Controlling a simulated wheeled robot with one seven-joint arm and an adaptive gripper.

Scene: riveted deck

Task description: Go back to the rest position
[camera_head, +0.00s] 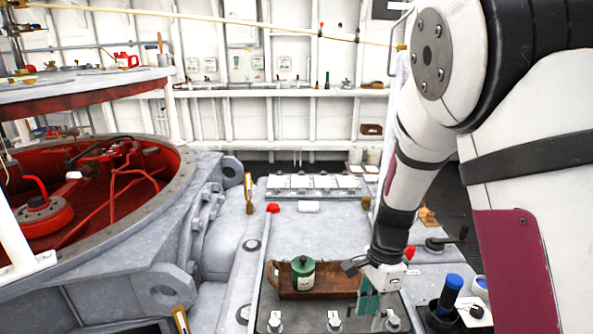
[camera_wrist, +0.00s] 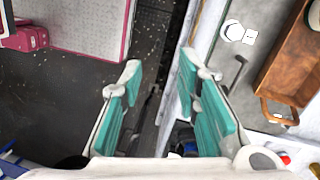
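My gripper (camera_head: 369,303) hangs at the end of my arm, at the lower middle of the head view, just in front of the right end of a wooden tray. Its teal-padded fingers also show in the wrist view (camera_wrist: 160,78), spread apart with nothing between them. Below them in that view is a gap between a dark floor and a grey deck edge. The wooden tray (camera_head: 335,291) lies on the grey deck and holds a green canister (camera_head: 302,275). Part of the tray and its handle shows at the right of the wrist view (camera_wrist: 281,72).
A blue-topped dark container (camera_head: 447,298) stands right of my gripper. A large round grey housing with a red interior (camera_head: 85,190) fills the left. Several metal fittings line the deck's front.

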